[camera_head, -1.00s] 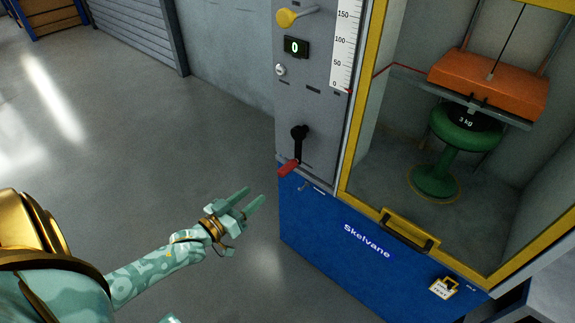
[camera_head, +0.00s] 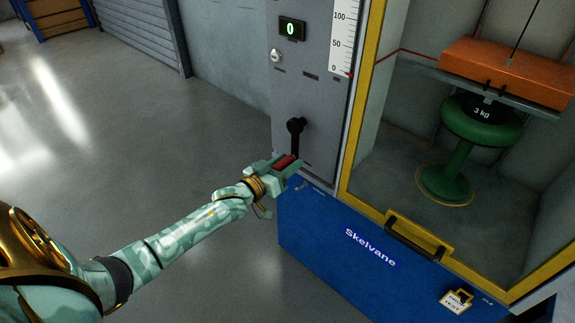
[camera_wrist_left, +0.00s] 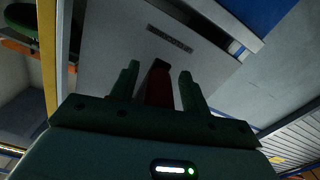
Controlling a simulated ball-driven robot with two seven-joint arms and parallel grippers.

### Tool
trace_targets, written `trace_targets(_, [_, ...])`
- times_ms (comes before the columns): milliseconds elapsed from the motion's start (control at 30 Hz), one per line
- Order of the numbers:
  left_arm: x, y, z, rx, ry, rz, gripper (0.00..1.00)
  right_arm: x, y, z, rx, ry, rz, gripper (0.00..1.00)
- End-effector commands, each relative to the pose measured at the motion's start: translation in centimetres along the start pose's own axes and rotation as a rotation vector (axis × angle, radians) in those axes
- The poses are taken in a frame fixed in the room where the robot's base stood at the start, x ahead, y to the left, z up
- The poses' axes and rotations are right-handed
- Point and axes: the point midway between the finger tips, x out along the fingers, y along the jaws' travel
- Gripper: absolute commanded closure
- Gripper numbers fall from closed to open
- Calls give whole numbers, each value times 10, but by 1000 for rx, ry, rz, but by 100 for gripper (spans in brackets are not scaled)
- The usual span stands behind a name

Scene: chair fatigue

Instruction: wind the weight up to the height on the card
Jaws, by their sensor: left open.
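The crank (camera_head: 296,131) is a black arm on the grey panel, hanging down, with a red handle (camera_head: 285,161) at its lower end. My left gripper (camera_head: 286,165) is open with its fingers on either side of the red handle. In the left wrist view the red handle (camera_wrist_left: 158,86) stands between the two green fingers, with a gap beside the right one. The black 3 kg weight (camera_head: 483,108) sits low in the booth, at the top of the green stool (camera_head: 462,160), under an orange block (camera_head: 508,70). The scale (camera_head: 343,40) has a red pointer near its bottom. My right gripper is not seen.
A small display (camera_head: 291,29) reads 0. A keyhole knob (camera_head: 276,55) sits below it. The yellow-framed booth door has a black handle (camera_head: 415,240). The floor at left is clear.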

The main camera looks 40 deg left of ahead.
Motion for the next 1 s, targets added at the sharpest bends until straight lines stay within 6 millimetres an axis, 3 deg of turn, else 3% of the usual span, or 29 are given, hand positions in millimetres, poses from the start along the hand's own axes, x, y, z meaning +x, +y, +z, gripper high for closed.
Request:
trace_targets(167, [0, 0, -1, 0, 1, 0, 54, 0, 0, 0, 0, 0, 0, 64])
trace_targets(367, [0, 0, -1, 0, 0, 0, 100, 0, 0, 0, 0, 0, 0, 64])
trace_targets(1000, [0, -8, -4, 82, 1, -1, 100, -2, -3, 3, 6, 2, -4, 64])
